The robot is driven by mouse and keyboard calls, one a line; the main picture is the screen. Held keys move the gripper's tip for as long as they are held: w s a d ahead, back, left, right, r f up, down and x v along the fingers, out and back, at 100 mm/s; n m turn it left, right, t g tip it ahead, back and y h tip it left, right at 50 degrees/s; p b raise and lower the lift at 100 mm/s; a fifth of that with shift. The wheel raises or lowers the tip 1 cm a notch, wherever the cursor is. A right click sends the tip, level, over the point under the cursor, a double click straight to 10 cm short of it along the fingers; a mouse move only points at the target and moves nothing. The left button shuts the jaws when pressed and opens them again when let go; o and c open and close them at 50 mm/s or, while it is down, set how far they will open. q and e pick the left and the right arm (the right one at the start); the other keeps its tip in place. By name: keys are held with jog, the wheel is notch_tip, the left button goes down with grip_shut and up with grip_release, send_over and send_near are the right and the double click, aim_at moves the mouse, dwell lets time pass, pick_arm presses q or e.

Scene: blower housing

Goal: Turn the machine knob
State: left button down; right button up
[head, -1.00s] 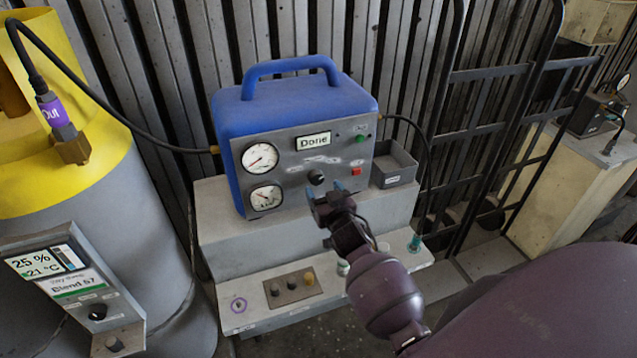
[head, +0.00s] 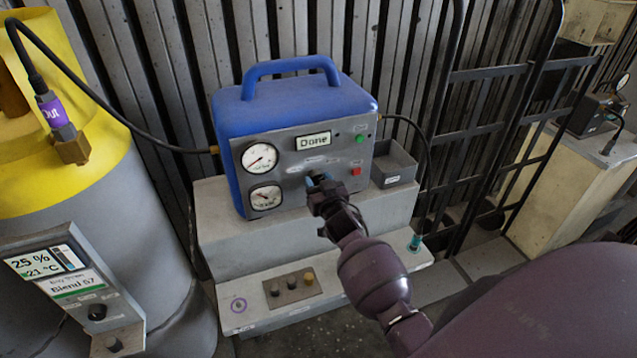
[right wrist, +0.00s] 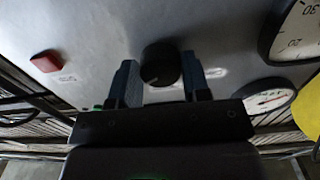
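The blue machine (head: 231,126) has a grey front panel with a small "Done" display (head: 313,141). Its black knob (right wrist: 160,63) shows in the right wrist view, between the two blue fingertips of my right gripper (right wrist: 159,82). A gap shows on each side of the knob, so the fingers are open around it and not closed on it. In the head view my right gripper (head: 317,183) is at the lower middle of the panel and hides the knob. My left gripper is not in view.
Two gauges (head: 260,157) sit left of the knob, and a red button (head: 356,171) and a green button (head: 359,138) right of it. A grey open bin (head: 394,168) stands beside the machine. A yellow-topped cylinder (head: 95,175) stands at left, joined by a black hose.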

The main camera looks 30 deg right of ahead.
jog(key=shift+n, duration=0.5)
jog(key=shift+c, duration=0.3)
jog(key=n, duration=1.7)
jog(key=shift+d+n+b, duration=0.1)
jog(key=shift+n+b, duration=0.2)
jog(key=shift+b, duration=0.1)
jog(key=n, duration=0.5)
jog(key=shift+r, duration=0.1)
jog(key=shift+n, duration=0.3)
jog(key=o, duration=0.9)
jog(key=shift+s, duration=0.15)
